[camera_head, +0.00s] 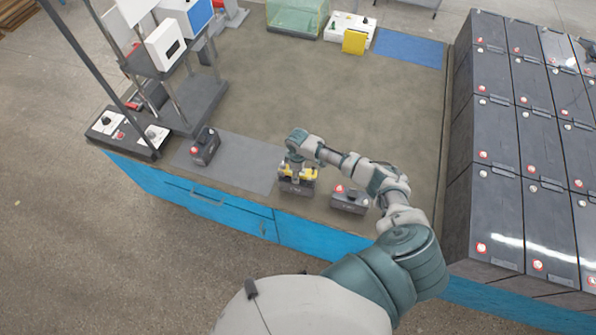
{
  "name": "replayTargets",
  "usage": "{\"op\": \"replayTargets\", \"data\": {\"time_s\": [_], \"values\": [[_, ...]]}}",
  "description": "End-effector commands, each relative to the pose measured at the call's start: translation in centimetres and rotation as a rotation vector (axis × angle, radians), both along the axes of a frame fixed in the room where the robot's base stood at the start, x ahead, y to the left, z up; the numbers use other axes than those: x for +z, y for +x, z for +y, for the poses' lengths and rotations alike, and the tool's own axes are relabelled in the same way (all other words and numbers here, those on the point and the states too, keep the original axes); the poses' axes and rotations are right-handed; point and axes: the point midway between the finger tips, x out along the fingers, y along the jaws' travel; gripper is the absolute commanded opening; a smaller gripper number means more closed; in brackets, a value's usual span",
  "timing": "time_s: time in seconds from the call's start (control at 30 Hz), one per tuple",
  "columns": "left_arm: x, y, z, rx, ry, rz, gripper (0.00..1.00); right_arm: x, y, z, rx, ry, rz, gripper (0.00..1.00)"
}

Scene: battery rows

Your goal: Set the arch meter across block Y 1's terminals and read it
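A yellow device, which looks like the arch meter (309,174), sits on top of a small dark block (297,188) near the front edge of the bench. My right gripper (296,178) points straight down at the meter, with yellow showing on both sides of it. Its fingers are too small and covered to tell whether they are shut on it. The meter's feet, its display and the block's terminals cannot be made out. A second dark block (350,201) is just right, and a third block (204,147) stands to the left. No label Y 1 is readable. My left gripper is out of view.
The blue-fronted bench (350,85) has wide free room behind the blocks. A grey mat (235,163) lies left of the meter. A rack with boxes (165,45) stands at left. Tall battery rows (530,140) border the right. A yellow card (354,42) stands at the back.

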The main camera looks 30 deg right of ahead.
Motion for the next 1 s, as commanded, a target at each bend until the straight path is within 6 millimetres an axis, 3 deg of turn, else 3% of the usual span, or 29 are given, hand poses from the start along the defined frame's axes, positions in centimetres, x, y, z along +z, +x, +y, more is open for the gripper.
{"op": "replayTargets", "data": {"time_s": [0.17, 0.4, 0.6, 1.0], "values": [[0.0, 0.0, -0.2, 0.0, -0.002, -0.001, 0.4, 2.5, 0.2, 0.0, 0.002, 0.001, -0.005, 0.69], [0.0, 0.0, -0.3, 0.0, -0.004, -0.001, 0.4, 7.9, 0.2, 0.0, 0.001, 0.001, -0.006, 0.69], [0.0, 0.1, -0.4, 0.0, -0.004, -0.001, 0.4, 10.9, 0.2, 0.0, 0.001, 0.001, -0.003, 0.69], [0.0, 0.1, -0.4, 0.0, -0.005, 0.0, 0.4, 11.8, 0.1, 0.0, 0.0, 0.001, -0.001, 0.69]]}}
